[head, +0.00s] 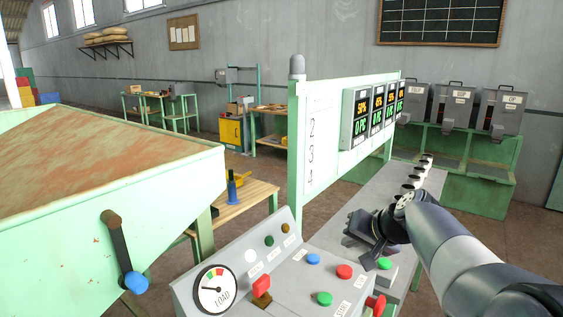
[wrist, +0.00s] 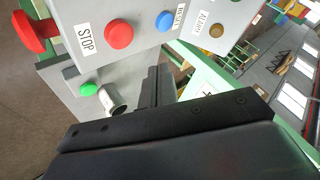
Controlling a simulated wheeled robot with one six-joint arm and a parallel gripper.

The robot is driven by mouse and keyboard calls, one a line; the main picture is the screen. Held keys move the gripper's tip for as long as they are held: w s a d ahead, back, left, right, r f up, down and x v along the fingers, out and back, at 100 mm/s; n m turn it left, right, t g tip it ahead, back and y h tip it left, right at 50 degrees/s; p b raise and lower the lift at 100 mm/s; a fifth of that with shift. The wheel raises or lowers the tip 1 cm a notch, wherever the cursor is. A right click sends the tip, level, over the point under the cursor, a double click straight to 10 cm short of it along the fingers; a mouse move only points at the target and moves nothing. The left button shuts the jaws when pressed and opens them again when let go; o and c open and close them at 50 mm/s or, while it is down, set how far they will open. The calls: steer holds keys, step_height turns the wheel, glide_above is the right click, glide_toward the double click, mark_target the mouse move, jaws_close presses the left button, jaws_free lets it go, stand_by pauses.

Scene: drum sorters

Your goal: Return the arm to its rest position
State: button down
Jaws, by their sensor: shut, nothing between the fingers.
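My gripper (head: 358,234) is in the head view, held over the grey bench beside the control panel, with my arm reaching in from the lower right. It also shows in the wrist view (wrist: 156,88), with its dark fingers together and nothing between them. The control panel (head: 268,264) stands just left of it, with a load gauge (head: 214,289), a red switch (head: 261,286) and several coloured buttons. In the wrist view the red stop button (wrist: 119,33) and a green button (wrist: 89,89) are close to the fingers, apart from them.
A green hopper (head: 120,215) with a blue-knobbed lever (head: 135,281) fills the left. A green post (head: 296,150) and a display board (head: 330,130) rise behind the panel. Several dark-topped white cups (head: 419,170) line the grey bench. Grey bins (head: 458,105) stand at the back right.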

mark_target(342, 267)
step_height(342, 267, down, 7)
steer(key=b, duration=0.4)
steer(key=shift+w+r+p, duration=0.1)
steer(key=shift+r+p, duration=0.75)
step_height(342, 267, up, 9)
steer(key=p, duration=0.7)
